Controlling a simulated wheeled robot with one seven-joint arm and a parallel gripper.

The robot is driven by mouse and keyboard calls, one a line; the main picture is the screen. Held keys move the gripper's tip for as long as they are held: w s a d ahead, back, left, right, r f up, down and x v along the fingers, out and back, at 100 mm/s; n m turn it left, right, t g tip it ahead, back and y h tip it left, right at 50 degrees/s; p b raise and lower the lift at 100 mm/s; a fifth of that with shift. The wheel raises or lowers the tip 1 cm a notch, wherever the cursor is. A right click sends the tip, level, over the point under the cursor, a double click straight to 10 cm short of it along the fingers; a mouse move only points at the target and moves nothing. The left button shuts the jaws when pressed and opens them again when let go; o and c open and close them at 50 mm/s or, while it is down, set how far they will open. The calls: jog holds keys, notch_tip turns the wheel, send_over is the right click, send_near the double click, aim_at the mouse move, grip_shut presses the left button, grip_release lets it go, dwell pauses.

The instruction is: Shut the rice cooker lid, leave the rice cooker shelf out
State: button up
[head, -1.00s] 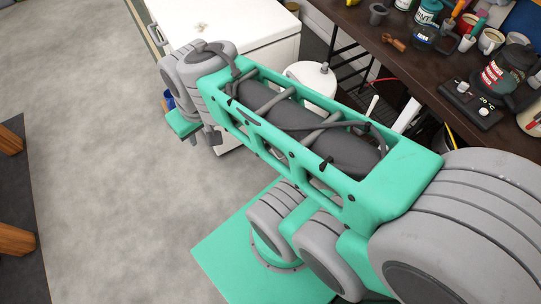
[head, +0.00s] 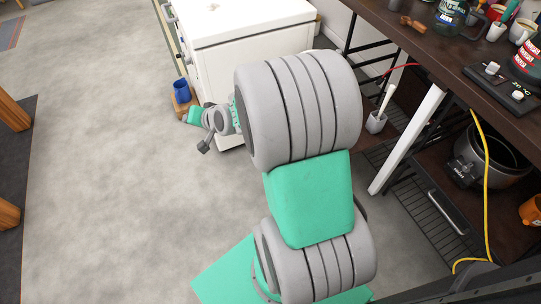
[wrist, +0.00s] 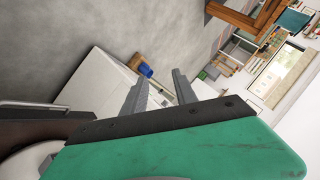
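The rice cooker (head: 492,157) is a dark, round pot with a light band and a front panel, at the right of the head view below the dark table. Its top looks open, showing a dark inside; the lid cannot be made out clearly.
A white cabinet (head: 245,22) stands at the back with a blue cup (head: 181,90) beside it. The dark table (head: 455,62) holds bottles and mugs. A yellow cable (head: 487,190) hangs before the cooker. A white table leg (head: 407,140) stands left of it. The floor at left is open.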

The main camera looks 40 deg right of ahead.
jog(key=w+d+f+m+t+h+b, duration=0.15)
jog(key=d+f+m+b, duration=0.35)
jog(key=f, duration=0.7)
jog(key=s+d+f+m+t+h+b, duration=0.1)
jog(key=s+d+f+m+h+b, duration=0.4)
jog(key=d+f+m, duration=0.3)
jog(key=s+d+f+m+t+h+b, duration=0.1)
jog(key=s+d+f+m+h+b, duration=0.45)
jog(key=d+f, duration=0.35)
jog(key=shift+m, duration=0.45)
jog(key=shift+s+d+r+p+x, duration=0.15)
jog(key=shift+p+x, duration=0.5)
jog(key=shift+x, duration=0.65)
jog(key=shift+d+r+p+x, duration=0.1)
jog(key=shift+r+p+x, duration=0.15)
jog(key=shift+p+x, duration=0.7)
jog(key=shift+s+d+r+p+x, duration=0.1)
jog(key=shift+r+p+x, duration=0.2)
jog(key=shift+x, duration=1.35)
grip_shut()
jog(key=shift+s, duration=0.1)
